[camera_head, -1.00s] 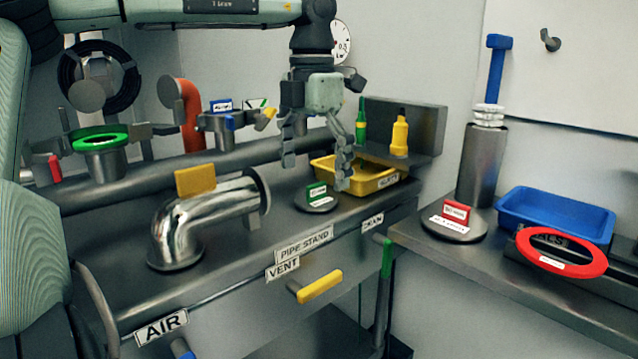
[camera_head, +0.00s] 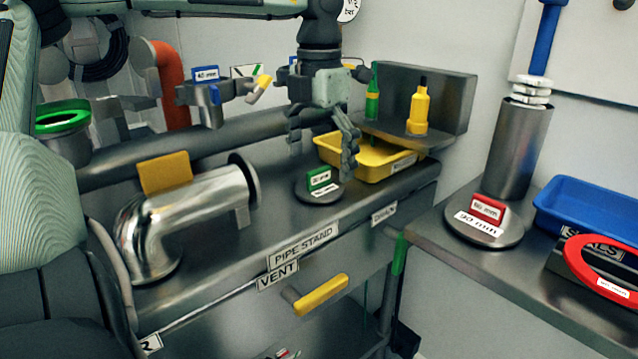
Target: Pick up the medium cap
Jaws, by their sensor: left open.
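A round grey cap with a green upright tab (camera_head: 320,180) and a white label lies on the steel bench; its size text is too small to read. A larger round cap with a red tab, marked 90 mm (camera_head: 483,229), lies on the right-hand bench. A blue-tabbed piece marked 45 mm (camera_head: 206,74) is at the back left. My left gripper (camera_head: 321,152) is open and empty, pointing down just above the green-tabbed cap. Its fingers appear on either side of the tab; contact cannot be told. My right gripper is out of view.
A yellow tray (camera_head: 385,165) stands close behind and right of the green-tabbed cap. A shiny bent pipe (camera_head: 195,205) stands to the left. A steel cylinder (camera_head: 519,150), blue tray (camera_head: 590,212) and red ring (camera_head: 606,268) are at right.

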